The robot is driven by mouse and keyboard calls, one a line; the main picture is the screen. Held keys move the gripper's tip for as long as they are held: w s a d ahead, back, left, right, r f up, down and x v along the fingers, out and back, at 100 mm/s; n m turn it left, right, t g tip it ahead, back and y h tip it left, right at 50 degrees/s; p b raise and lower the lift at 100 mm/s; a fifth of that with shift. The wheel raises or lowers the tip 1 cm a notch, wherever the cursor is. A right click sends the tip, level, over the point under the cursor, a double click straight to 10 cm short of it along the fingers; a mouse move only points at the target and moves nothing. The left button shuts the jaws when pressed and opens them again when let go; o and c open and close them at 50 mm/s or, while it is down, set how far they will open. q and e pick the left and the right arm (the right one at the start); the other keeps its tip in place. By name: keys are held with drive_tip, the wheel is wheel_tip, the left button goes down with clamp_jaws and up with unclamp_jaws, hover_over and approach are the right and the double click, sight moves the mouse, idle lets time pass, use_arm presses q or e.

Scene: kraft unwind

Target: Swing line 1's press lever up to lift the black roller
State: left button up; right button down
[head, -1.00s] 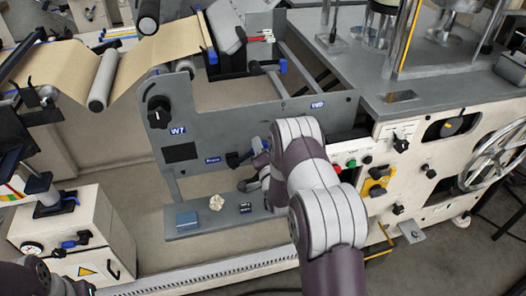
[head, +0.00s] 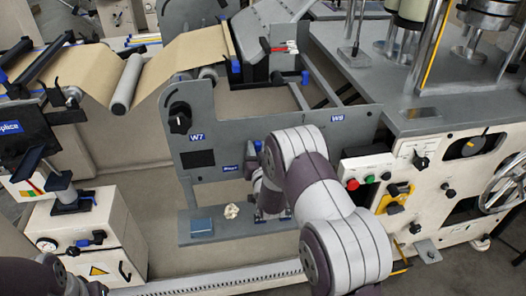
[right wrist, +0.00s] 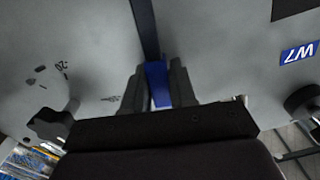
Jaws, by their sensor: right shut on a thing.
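The press lever shows in the right wrist view as a dark bar (right wrist: 145,25) with a blue grip (right wrist: 158,88). My right gripper (right wrist: 157,86) is shut on that blue grip, one finger on each side. In the head view my right forearm and wrist hide most of the gripper and lever, in front of the grey panel (head: 215,118). A small blue piece (head: 258,145) shows there beside the wrist.
The panel carries a black knob (head: 180,118) and a W7 label (head: 197,137). A white control panel (head: 365,172) with buttons stands close right of my right arm.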

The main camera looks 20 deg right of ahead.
drive_tip(key=shift+w+a+n, duration=0.1)
drive_tip(key=shift+a+n, duration=0.4)
drive_tip(key=shift+n, duration=0.1)
drive_tip(key=c, duration=1)
unclamp_jaws()
drive_tip(key=shift+a, duration=0.1)
drive_tip(key=v, duration=1.2)
drive_tip(key=shift+s, duration=0.35)
